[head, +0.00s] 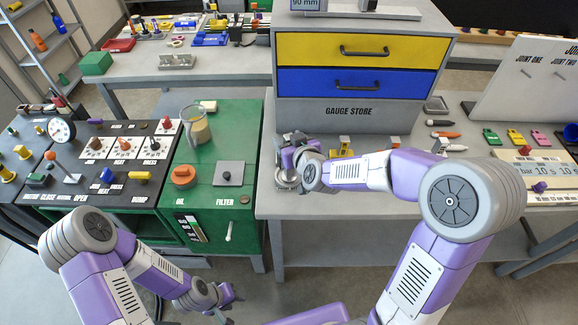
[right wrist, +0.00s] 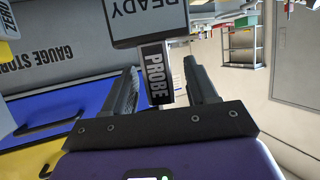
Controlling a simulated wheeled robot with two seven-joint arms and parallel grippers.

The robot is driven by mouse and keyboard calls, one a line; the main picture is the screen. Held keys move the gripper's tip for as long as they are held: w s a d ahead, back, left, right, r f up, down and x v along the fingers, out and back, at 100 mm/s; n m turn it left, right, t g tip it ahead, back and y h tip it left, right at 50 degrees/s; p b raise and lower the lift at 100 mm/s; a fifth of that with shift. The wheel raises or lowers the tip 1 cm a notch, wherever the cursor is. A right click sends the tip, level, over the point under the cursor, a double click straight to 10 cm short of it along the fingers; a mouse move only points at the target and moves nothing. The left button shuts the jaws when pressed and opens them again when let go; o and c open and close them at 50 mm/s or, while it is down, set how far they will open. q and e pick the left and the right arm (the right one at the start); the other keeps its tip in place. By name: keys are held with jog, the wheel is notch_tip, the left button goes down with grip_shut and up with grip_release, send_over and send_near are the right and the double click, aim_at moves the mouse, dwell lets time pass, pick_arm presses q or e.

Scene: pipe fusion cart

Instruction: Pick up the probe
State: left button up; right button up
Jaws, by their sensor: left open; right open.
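The probe (right wrist: 157,72) shows in the right wrist view as a dark block with a white "PROBE" label. It stands between the two fingers of my right gripper (right wrist: 158,92), which is open, with a gap visible on both sides. A grey "READY" panel (right wrist: 150,20) is just beyond it. In the head view my right gripper (head: 288,176) is at the left end of the grey bench, before the gauge store; the wrist hides the probe there. My left gripper (head: 228,305) hangs low at the bottom of the head view, open and away from the bench.
The gauge store cabinet (head: 362,113) with yellow and blue drawers stands behind my right arm. A green cabinet (head: 215,210) with a jug (head: 196,128) and an orange knob (head: 183,176) is to the left. Small yellow and grey items sit near my right forearm.

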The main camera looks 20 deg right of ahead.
jog(key=shift+c, duration=0.4)
grip_shut()
jog(key=shift+r, duration=0.15)
notch_tip(320, 180, up, 10)
jog(key=p, duration=0.4)
jog(key=shift+p, duration=0.4)
